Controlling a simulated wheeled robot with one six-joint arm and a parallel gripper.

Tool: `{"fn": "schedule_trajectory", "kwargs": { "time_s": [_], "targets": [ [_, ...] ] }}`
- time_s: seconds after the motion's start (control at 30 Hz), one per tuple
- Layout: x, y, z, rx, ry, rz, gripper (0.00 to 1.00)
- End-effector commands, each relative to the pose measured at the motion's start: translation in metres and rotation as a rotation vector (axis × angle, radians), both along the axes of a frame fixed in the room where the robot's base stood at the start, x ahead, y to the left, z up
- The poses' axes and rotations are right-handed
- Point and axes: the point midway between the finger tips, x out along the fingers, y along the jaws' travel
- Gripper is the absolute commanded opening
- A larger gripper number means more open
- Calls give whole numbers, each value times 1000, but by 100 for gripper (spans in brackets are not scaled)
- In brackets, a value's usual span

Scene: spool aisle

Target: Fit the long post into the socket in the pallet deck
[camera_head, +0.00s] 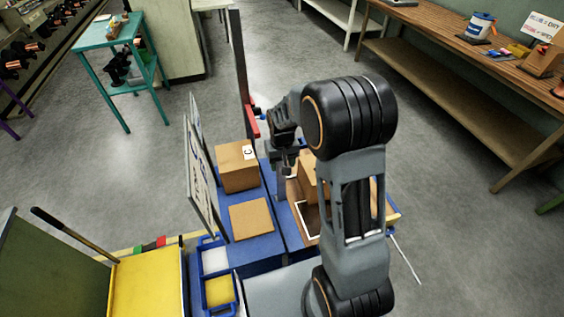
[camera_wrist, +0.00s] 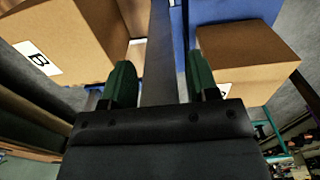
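The long post is a grey bar that shows between the two green fingers of my gripper (camera_wrist: 162,85) in the wrist view, where the post (camera_wrist: 162,45) runs up to the top edge. The socket is hidden.
Cardboard boxes stand close on both sides, one at left (camera_head: 238,168) and one at right (camera_head: 308,180). A dark upright bar with a red part (camera_head: 253,122) rises behind. A white sign board (camera_head: 201,180) stands left. Open floor lies beyond.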

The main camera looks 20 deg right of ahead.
Motion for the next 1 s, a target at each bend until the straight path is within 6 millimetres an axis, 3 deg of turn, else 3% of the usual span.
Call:
{"fn": "schedule_trajectory", "kwargs": {
  "time_s": [0.37, 0.8, 1.0],
  "targets": [
    [0, 0, 8, 0, -2, 0, 57],
    [1, 0, 86, 0, -5, 0, 57],
    [1, 0, 112, 0, -3, 0, 57]
  ]
}}
